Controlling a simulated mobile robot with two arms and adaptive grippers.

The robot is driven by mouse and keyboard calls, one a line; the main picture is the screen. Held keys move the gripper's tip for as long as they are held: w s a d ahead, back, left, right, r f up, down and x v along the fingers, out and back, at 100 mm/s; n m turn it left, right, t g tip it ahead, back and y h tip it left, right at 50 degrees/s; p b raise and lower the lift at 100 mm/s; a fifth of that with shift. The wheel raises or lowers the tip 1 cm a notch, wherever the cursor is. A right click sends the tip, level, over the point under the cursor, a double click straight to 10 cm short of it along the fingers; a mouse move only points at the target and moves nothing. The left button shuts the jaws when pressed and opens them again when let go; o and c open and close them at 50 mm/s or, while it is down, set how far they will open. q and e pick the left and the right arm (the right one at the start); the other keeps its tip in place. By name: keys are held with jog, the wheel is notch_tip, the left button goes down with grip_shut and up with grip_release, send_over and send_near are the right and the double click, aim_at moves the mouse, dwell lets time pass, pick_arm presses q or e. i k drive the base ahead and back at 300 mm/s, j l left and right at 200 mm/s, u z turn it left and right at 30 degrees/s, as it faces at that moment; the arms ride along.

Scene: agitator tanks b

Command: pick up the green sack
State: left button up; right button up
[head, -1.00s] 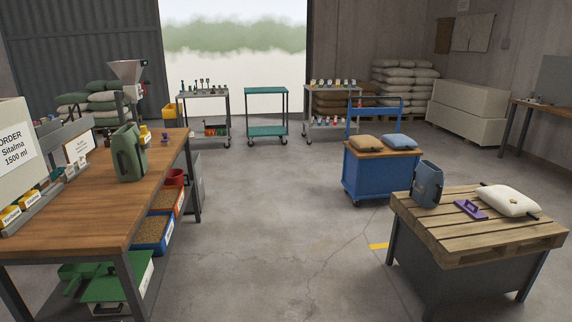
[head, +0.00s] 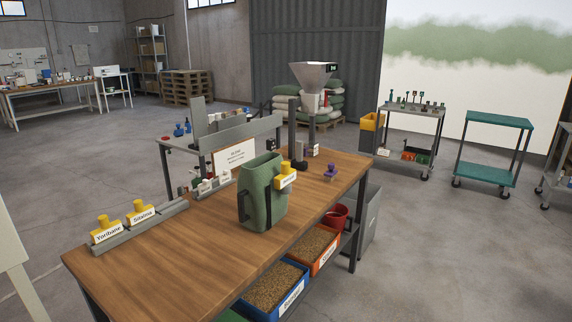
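A stack of green and whitish sacks (head: 335,104) lies on a pallet at the back, behind the hopper and partly hidden by it. Green sacks show at its top and sides, too small to single out one clearly. Neither of my grippers is in view.
A metal hopper (head: 312,76) rises behind the bench. Yellow-topped labelled items (head: 140,212) sit in a rail on the bench. Bins of grain (head: 275,288) are below. A grey cart (head: 410,110) and a teal cart (head: 488,175) stand right.

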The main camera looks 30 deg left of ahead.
aim_at(260, 206)
jog(key=i+u, duration=0.45)
jog(key=i+l+u, duration=0.25)
jog(key=u, duration=0.2)
jog(key=i+l+u, duration=0.35)
jog(key=u, duration=0.15)
jog(key=i+l+u, duration=0.3)
jog(key=l+u, duration=0.15)
